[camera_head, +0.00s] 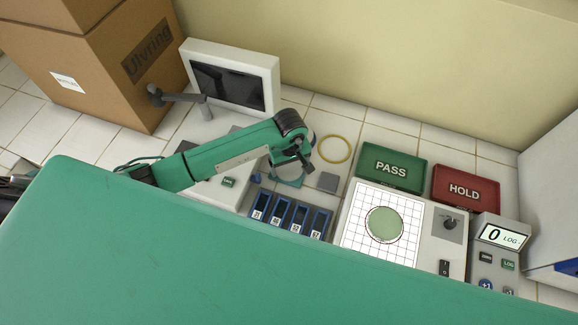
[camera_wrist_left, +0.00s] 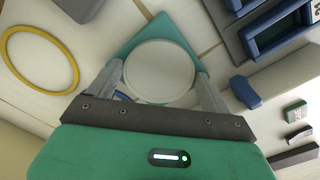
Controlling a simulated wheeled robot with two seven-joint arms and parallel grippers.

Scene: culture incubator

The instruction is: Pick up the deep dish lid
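A round, pale disc that looks like the deep dish lid (camera_wrist_left: 158,71) lies over a teal diamond-shaped mat (camera_wrist_left: 152,30) in the left wrist view. My left gripper (camera_wrist_left: 160,88) has its fingers spread, one on each side of the disc. I cannot tell whether they touch its rim. In the head view, my left gripper (camera_head: 290,172) is low over the teal mat (camera_head: 291,182), and the wrist hides most of the disc. My right gripper is not in view.
A yellow ring (camera_head: 334,149) lies behind the gripper. A grey square block (camera_head: 328,182) is to its right, and blue numbered slots (camera_head: 290,214) are in front. A green PASS tray (camera_head: 391,166), red HOLD tray (camera_head: 466,188) and gridded plate with a green dish (camera_head: 384,224) stand further right.

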